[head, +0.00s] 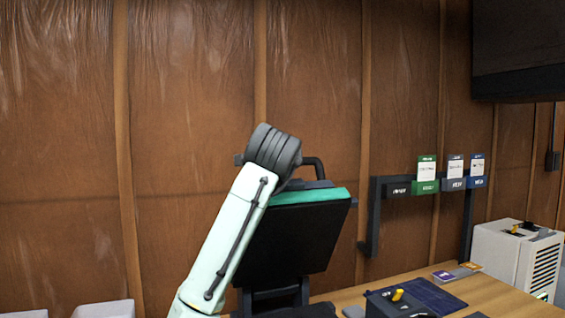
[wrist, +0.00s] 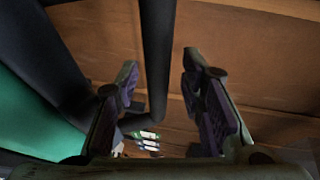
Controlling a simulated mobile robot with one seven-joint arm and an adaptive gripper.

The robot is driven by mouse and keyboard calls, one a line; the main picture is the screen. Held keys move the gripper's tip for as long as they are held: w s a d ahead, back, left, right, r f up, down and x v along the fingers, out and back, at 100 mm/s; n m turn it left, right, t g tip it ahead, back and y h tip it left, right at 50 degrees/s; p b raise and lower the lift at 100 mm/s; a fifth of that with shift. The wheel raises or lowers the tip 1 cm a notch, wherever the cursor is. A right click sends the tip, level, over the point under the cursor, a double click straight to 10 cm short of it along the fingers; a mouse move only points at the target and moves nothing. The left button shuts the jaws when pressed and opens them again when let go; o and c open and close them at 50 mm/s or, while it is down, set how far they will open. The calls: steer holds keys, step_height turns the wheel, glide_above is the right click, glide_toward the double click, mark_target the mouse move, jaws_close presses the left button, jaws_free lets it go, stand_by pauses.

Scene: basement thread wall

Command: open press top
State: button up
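The press top (head: 290,235) is a black slab with a teal upper face (head: 312,196). It stands steeply tilted above its dark base, with its black face toward the head camera. Its black handle (head: 314,164) shows at the top edge, partly behind my arm. In the wrist view the teal face (wrist: 38,118) is at the left. A dark bar (wrist: 157,50), apparently the handle, runs down between the fingers of my gripper (wrist: 160,88). The fingers are apart, with gaps on both sides of the bar. The head view hides my gripper behind my arm's dark wrist.
A wooden table (head: 490,292) holds a black box with a yellow knob (head: 398,296) and a dark mat (head: 432,297). A white machine (head: 515,255) stands right. A wall rack (head: 400,188) bears labelled cards. A dark screen (head: 520,50) hangs upper right. White bins (head: 105,309) stand lower left.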

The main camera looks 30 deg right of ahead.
steer(key=v, duration=0.9)
steer(key=shift+s, duration=0.15)
steer(key=shift+r, duration=0.1)
